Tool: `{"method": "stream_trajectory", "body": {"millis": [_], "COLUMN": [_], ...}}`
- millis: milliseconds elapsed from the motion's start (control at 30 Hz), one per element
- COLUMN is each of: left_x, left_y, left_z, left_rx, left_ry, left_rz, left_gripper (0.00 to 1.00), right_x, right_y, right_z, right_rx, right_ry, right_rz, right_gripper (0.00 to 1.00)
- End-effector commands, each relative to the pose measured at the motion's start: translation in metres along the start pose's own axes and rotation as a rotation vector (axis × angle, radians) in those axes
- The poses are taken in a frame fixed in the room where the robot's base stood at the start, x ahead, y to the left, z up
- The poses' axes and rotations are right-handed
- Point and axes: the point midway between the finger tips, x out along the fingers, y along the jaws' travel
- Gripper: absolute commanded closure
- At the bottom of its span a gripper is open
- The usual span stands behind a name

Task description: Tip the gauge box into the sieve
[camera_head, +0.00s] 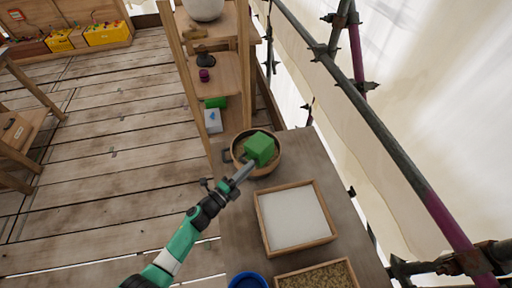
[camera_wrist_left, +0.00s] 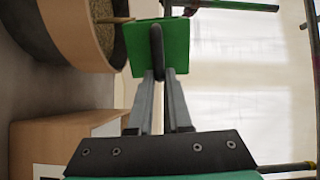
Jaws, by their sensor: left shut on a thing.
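My left gripper (camera_head: 244,171) is shut on the green gauge box (camera_head: 259,148), and no right gripper shows. In the head view the box overlaps a round, wooden-rimmed vessel (camera_head: 235,156) with sandy-brown contents. In the left wrist view the gripper (camera_wrist_left: 164,76) grips a dark handle-like part at the green box (camera_wrist_left: 142,94); the round vessel (camera_wrist_left: 75,30) is beside the box at upper left, with a thin stick at its edge. The inside of the box is not visible. I cannot tell for certain whether the round vessel or the square frame is the sieve.
A square wooden frame with a white surface (camera_head: 293,216) lies nearer on the bench (camera_head: 237,219). A gravel tray (camera_head: 318,276) and a blue round container (camera_head: 248,281) are at the front. Wooden shelves (camera_head: 214,75) stand behind; scaffold poles (camera_head: 362,108) run along the right.

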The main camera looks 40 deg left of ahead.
Motion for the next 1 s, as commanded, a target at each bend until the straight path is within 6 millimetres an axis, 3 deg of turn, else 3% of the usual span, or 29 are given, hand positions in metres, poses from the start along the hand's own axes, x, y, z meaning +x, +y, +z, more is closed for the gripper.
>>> {"method": "stream_trajectory", "body": {"millis": [67, 133, 167, 200, 267, 467, 600, 700, 767, 833, 1000], "left_x": [0.000, 0.000, 0.000, -0.001, 0.000, 0.000, 0.000, 0.000, 0.001, 0.001, 0.028], "left_y": [0.001, 0.026, 0.009, 0.034, 0.018, 0.015, 0.011, 0.030, 0.019, 0.030, 0.028], "left_z": [0.000, -0.008, -0.017, -0.033, -0.035, -0.034, -0.037, -0.034, -0.038, -0.048, -0.051], "left_rx": [0.002, 0.142, 0.288, 0.394, 0.492, 0.529, 0.688, 0.828, 0.963, 1.109, 1.176], "left_ry": [0.001, 0.003, 0.003, 0.007, -0.006, -0.009, -0.013, -0.017, -0.019, -0.019, -0.025], "left_rz": [-0.002, 0.000, -0.002, 0.006, 0.012, 0.014, 0.018, 0.021, 0.021, 0.024, 0.028], "left_gripper": [1.00, 1.00, 1.00, 1.00, 1.00, 1.00, 1.00, 1.00, 1.00, 1.00, 1.00], "right_x": [-0.001, -0.026, -0.020, -0.039, -0.028, -0.026, -0.025, -0.041, -0.035, -0.045, -0.047], "right_y": [0.000, 0.000, 0.000, 0.000, 0.000, 0.000, 0.000, 0.000, 0.000, 0.000, 0.000], "right_z": [0.001, 0.023, 0.019, 0.036, 0.027, 0.023, 0.022, 0.037, 0.033, 0.041, 0.043], "right_rx": [0.000, 0.000, 0.000, 0.000, 0.000, 0.000, 0.000, 0.000, 0.000, 0.000, 0.000], "right_ry": [0.000, 0.002, -0.001, -0.001, -0.004, 0.001, 0.000, 0.000, -0.002, 0.001, 0.000], "right_rz": [0.000, 0.000, 0.000, 0.000, 0.000, 0.000, 0.000, 0.000, 0.000, 0.000, 0.000], "right_gripper": [0.50, 0.50, 0.50, 0.50, 0.50, 0.50, 0.50, 0.50, 0.50, 0.50, 0.50]}}
